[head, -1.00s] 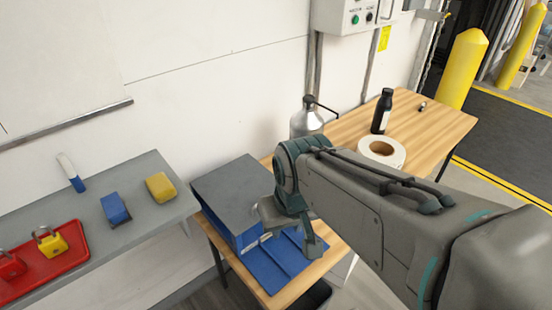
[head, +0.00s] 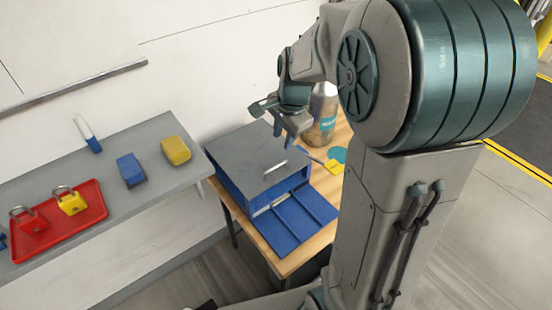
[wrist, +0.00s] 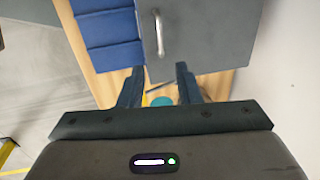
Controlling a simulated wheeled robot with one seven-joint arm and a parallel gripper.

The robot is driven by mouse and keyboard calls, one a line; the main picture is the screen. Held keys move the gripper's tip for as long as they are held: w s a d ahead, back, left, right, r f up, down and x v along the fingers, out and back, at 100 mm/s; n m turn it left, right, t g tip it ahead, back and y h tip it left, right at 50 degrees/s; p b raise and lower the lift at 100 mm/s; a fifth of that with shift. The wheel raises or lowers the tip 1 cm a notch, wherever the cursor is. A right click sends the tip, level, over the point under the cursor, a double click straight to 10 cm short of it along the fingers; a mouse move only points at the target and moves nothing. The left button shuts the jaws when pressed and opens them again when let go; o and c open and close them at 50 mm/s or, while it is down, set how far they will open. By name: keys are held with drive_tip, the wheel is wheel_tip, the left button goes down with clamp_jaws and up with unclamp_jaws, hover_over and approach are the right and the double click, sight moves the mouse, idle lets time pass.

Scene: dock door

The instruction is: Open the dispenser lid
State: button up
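The dispenser is a blue box (head: 228,184) on a wooden table, with a blue divided tray (head: 296,222) in front. Its flat grey lid (head: 240,155) lies down on top. A pale bar handle (head: 276,171) stands near the lid's front edge. In the wrist view the lid (wrist: 222,32), the handle (wrist: 158,32) and the tray (wrist: 106,27) show ahead of the fingers. My gripper (head: 290,128) is above the lid's right side, apart from the handle. Its fingers (wrist: 158,84) are spread with nothing held between them.
A metal bottle (head: 323,115) stands behind the gripper on the wooden table (head: 262,238). A grey shelf (head: 110,170) at left holds a red tray (head: 90,222) with padlocks, a blue block (head: 131,169), a yellow block (head: 175,150) and a marker (head: 88,133). My arm hides the table's right part.

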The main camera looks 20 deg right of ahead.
sight(277, 166)
drive_tip(key=f, duration=0.4)
drive_tip(key=w+f, duration=0.1)
drive_tip(key=f, duration=0.3)
drive_tip(key=w+a+f, duration=0.1)
drive_tip(key=f, duration=0.3)
clamp_jaws()
